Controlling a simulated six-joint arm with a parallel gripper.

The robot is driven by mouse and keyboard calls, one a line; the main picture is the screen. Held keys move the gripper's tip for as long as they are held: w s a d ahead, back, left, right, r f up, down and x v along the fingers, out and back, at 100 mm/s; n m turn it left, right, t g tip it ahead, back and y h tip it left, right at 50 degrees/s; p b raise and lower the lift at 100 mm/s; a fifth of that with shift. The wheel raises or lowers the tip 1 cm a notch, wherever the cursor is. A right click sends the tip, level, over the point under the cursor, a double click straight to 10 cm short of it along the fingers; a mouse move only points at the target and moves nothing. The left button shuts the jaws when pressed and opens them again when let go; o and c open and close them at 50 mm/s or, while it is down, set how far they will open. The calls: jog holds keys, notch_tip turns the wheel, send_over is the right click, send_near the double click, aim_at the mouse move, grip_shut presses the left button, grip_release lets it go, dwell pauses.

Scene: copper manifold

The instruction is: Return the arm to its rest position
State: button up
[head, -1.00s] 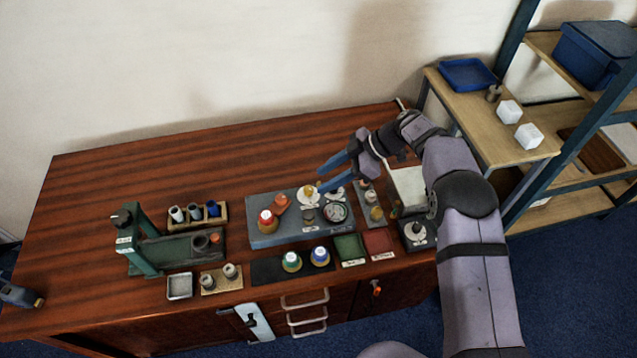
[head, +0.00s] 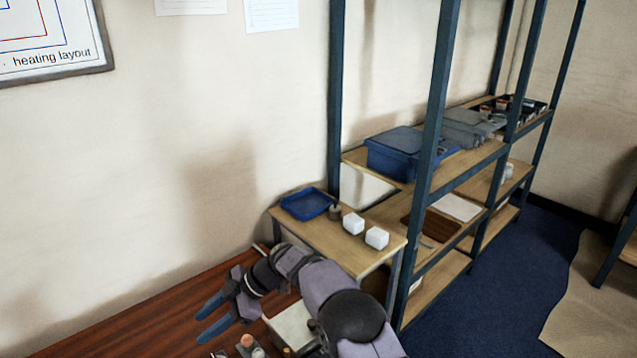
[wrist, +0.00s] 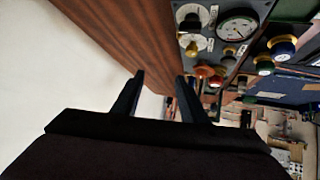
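My gripper (head: 212,318) shows at the lower left of the head view, above the brown wooden workbench (head: 150,318). Its two blue fingers are spread apart with nothing between them. In the wrist view my gripper (wrist: 158,92) also shows open and empty, its fingers pointing toward the bench edge and the pale wall. The grey panel (wrist: 230,62) with a round gauge (wrist: 238,27) and coloured knobs lies to the right of the fingers there, apart from them. Most of the bench top is out of the head view.
A small side table (head: 330,238) holds a blue tray (head: 307,204) and two white blocks. It stands close behind my arm. A blue-framed shelf rack (head: 428,170) with a blue bin (head: 405,153) rises to the right. The wall behind the bench is bare near my gripper.

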jog(key=w+d+r+m+t+p, duration=0.1)
jog(key=w+d+r+m+t, duration=0.35)
jog(key=w+r, duration=0.2)
jog(key=w+d+r+m+t+p, duration=0.1)
jog(key=w+d+r+m+t, duration=0.2)
jog(key=w+d+r+t, duration=0.4)
jog(key=w+d+m+t+h, duration=0.25)
jog(key=d+m+h, duration=0.3)
jog(key=d, duration=0.95)
jog(key=s+d+f+m+g+h+p, duration=0.1)
jog(key=s+d+f+m+g+h, duration=0.15)
jog(key=s+d, duration=0.5)
jog(key=s+d+f+m+g+h+p, duration=0.1)
jog(key=s+d+m+g+h, duration=0.2)
jog(key=s+d, duration=0.45)
jog(key=s+d+f+m+g, duration=0.1)
jog(key=s+f+m+g, duration=0.1)
jog(key=s, duration=0.9)
jog(key=s+d+f+m+g+y, duration=0.1)
jog(key=s+d+f+m+g, duration=0.1)
jog(key=s, duration=0.9)
jog(key=shift+s+f+m+g+p, duration=0.2)
jog(key=shift+m+g+p, duration=0.25)
jog(key=shift+g, duration=0.2)
